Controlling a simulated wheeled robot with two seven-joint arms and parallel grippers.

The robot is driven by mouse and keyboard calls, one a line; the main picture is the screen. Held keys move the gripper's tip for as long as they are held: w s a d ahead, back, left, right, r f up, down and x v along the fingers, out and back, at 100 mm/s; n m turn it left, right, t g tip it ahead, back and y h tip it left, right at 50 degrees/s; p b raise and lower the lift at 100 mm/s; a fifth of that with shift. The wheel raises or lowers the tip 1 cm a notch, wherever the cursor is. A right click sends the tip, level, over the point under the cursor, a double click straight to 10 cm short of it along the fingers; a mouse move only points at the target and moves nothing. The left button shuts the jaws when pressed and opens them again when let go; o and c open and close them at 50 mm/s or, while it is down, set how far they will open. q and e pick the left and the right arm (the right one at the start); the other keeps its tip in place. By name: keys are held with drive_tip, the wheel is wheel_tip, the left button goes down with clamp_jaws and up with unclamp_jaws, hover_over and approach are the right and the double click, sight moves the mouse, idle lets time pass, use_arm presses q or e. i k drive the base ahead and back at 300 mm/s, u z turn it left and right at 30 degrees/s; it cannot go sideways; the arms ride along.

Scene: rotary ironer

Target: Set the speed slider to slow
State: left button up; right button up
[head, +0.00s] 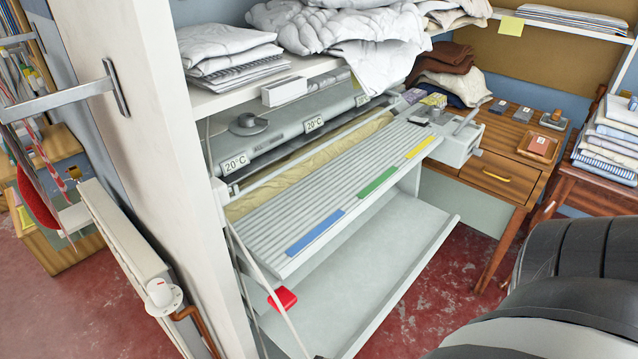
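The rotary ironer (310,205) stands in the middle of the head view, with a slatted light-grey feed board along its front. Blue, green and yellow strips lie along the board's front edge. A pale grey end box (458,148) is at the ironer's right end, with a lever-like bar on top and small dark parts beside it. I cannot tell which of these small parts is the speed slider, nor its setting. A round grey knob (248,124) sits on the ironer's back left. Neither of my grippers is in view.
A white shelf with folded linen (228,50) overhangs the ironer's back. A wooden desk (500,165) stands right of the end box, and a stool with folded cloths (608,140) is farther right. A white post is at left. My dark arm fills the lower right.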

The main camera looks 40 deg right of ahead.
sight(477, 152)
drive_tip(key=z, duration=2.75)
drive_tip(key=i, duration=0.1)
drive_tip(key=u, duration=1.4)
